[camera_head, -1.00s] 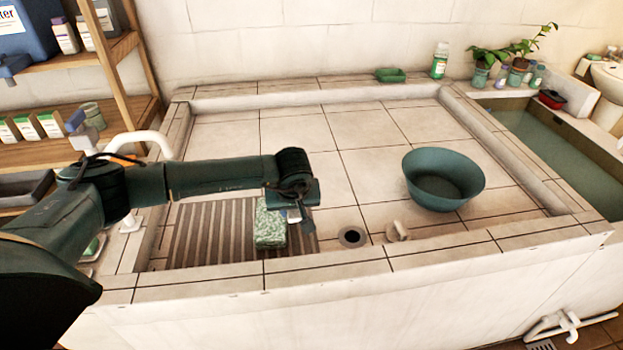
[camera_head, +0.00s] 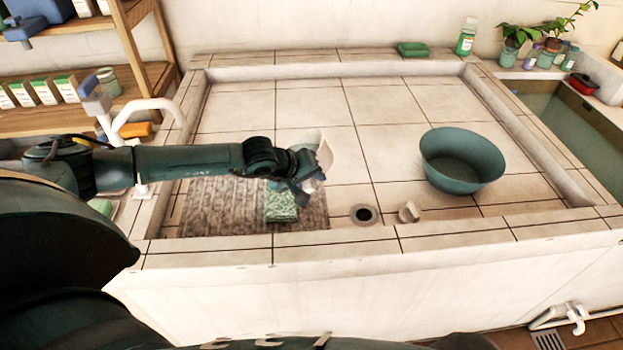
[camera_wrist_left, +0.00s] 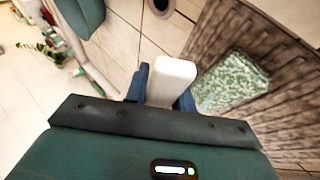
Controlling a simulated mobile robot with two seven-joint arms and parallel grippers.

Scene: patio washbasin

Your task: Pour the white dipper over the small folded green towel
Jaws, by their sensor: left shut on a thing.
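The small folded green towel (camera_head: 281,205) lies on the slatted mat (camera_head: 215,212) at the near left of the basin, partly hidden behind my wrist. It also shows in the left wrist view (camera_wrist_left: 230,82), patterned green and white. My left gripper (camera_head: 308,180) is above the towel. It is shut on the white dipper (camera_head: 325,154), whose handle (camera_wrist_left: 172,82) sits between the blue fingers in the left wrist view. The dipper looks tilted. Its cup is mostly hidden, and I cannot tell whether water is in it. My right gripper is not in view.
A green bowl (camera_head: 462,162) stands on the tiles at the right. A drain hole (camera_head: 365,215) and a small beige object (camera_head: 409,212) lie near the front rim. A white tap (camera_head: 150,110) rises at the left. The middle tiles are clear.

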